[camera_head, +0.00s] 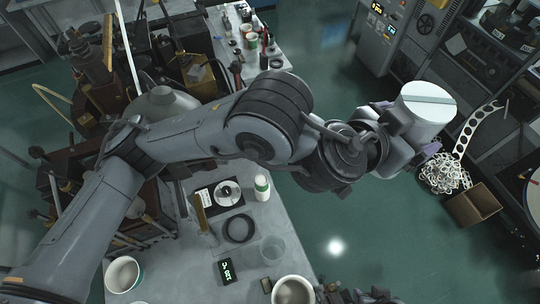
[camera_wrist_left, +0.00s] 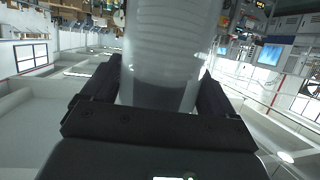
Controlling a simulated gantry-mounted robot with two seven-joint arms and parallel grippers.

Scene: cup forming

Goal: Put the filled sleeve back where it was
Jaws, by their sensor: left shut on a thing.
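The filled sleeve is a whitish cylinder (camera_head: 424,112) at the upper right of the head view, with a pale grey-green band across its top end. In the left wrist view the sleeve (camera_wrist_left: 168,50) is translucent, and stacked ring-like edges show inside it. My left gripper (camera_head: 402,132) is shut around the sleeve, its dark fingers on both sides in the left wrist view (camera_wrist_left: 162,92). It holds the sleeve out over the green floor, right of the table. The sleeve's lower part is hidden in the head view. My right gripper is not in view.
A grey table (camera_head: 190,262) carries a white-and-green bottle (camera_head: 262,188), a black ring (camera_head: 238,229), a clear cup (camera_head: 273,248), a small display (camera_head: 229,270) and white tubs. At right are a perforated strip (camera_head: 468,134), a pile of white rings (camera_head: 445,175) and a brown box (camera_head: 472,205).

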